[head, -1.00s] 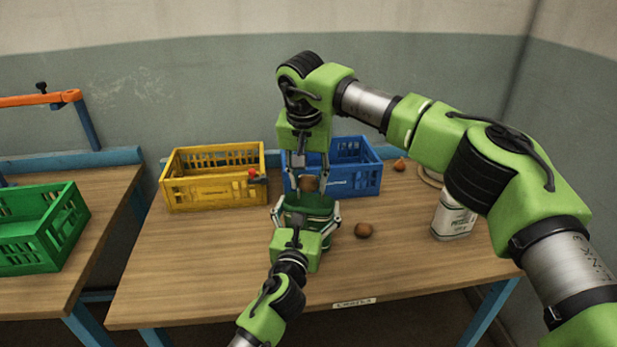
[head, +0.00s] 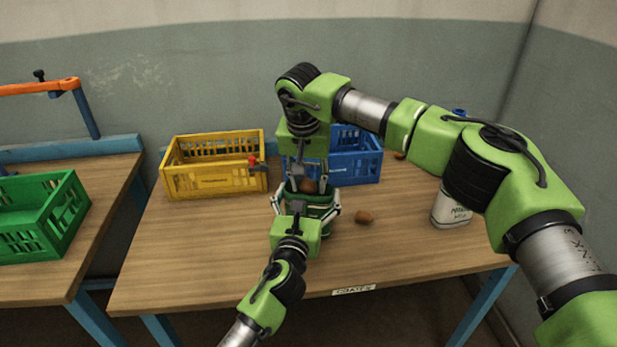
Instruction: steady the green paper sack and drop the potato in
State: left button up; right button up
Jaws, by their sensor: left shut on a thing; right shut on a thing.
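The green paper sack (head: 322,211) stands on the wooden table, in front of the blue crate. My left gripper (head: 306,204) comes from the front and is shut on the sack, with one finger on each side of it. My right gripper (head: 309,182) points down from above and is shut on a brown potato (head: 309,186). The potato is at the sack's mouth; my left gripper hides part of the sack's front, and I cannot tell how deep the potato sits.
A yellow crate (head: 215,181) and a blue crate (head: 362,168) stand behind. A white printed container (head: 450,211) is at the right, partly behind my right arm. The table's front left is clear.

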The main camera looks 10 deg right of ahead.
jog(key=o, duration=1)
jog(key=v, duration=1.2)
